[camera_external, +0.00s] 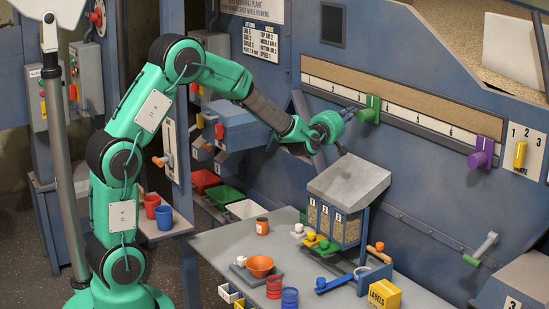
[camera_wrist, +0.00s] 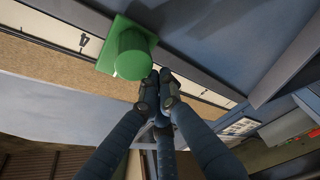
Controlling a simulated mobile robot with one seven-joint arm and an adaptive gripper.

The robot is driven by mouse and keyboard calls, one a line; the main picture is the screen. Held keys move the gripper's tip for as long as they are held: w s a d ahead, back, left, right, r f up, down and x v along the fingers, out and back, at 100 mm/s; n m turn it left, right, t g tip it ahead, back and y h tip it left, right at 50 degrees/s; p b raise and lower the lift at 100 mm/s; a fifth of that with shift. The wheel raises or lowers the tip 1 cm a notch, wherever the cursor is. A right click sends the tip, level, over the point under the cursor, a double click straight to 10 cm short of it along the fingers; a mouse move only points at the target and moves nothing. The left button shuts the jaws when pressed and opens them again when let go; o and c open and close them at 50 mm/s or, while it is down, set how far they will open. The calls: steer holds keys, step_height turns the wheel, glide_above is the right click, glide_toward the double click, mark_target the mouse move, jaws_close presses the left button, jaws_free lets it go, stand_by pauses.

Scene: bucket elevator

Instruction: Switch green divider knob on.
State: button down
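The green divider knob (camera_external: 371,109) is a thick green cylinder on a square green plate, on the white numbered scale of the blue wall. In the wrist view the knob (camera_wrist: 131,52) is large at the upper middle, with the number 4 on the scale beside it. My gripper (camera_external: 350,112) is just left of the knob in the external view. In the wrist view my gripper (camera_wrist: 162,76) has its dark fingertips together, with nothing seen between them, right beside the knob's lower right edge. I cannot tell whether they touch it.
A purple knob (camera_external: 482,153) sits farther right on the same scale (camera_external: 425,122). A grey-topped hopper (camera_external: 349,182) stands below my gripper on the table (camera_external: 222,242), among cups and small blocks. A yellow switch (camera_external: 520,154) is at the far right.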

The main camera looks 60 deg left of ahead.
steer(key=s, duration=0.9)
steer(key=shift+s+a, duration=0.15)
steer(key=shift+s, duration=0.2)
stand_by(0.4)
steer(key=s+d+r+m+g+h, duration=0.1)
steer(key=s+d+m+g+h, duration=0.15)
steer(key=s+d+m, duration=0.4)
steer(key=s+d+m+g+h, duration=0.2)
steer(key=s+d+m+h, duration=0.15)
steer(key=s, duration=0.65)
steer(key=s+d+f+m+g, duration=0.1)
steer(key=s+f+m+g, duration=0.1)
steer(key=s, duration=0.9)
steer(key=s+f+m+g, duration=0.2)
steer(key=s+m+g, duration=0.1)
steer(key=s, duration=0.8)
steer(key=s+d+f+m+g, duration=0.1)
steer(key=s+f+m+g, duration=0.1)
steer(key=s, duration=0.9)
steer(key=shift+d+f+m+g, duration=0.35)
steer(key=shift+f+m, duration=0.2)
steer(key=shift+m, duration=0.55)
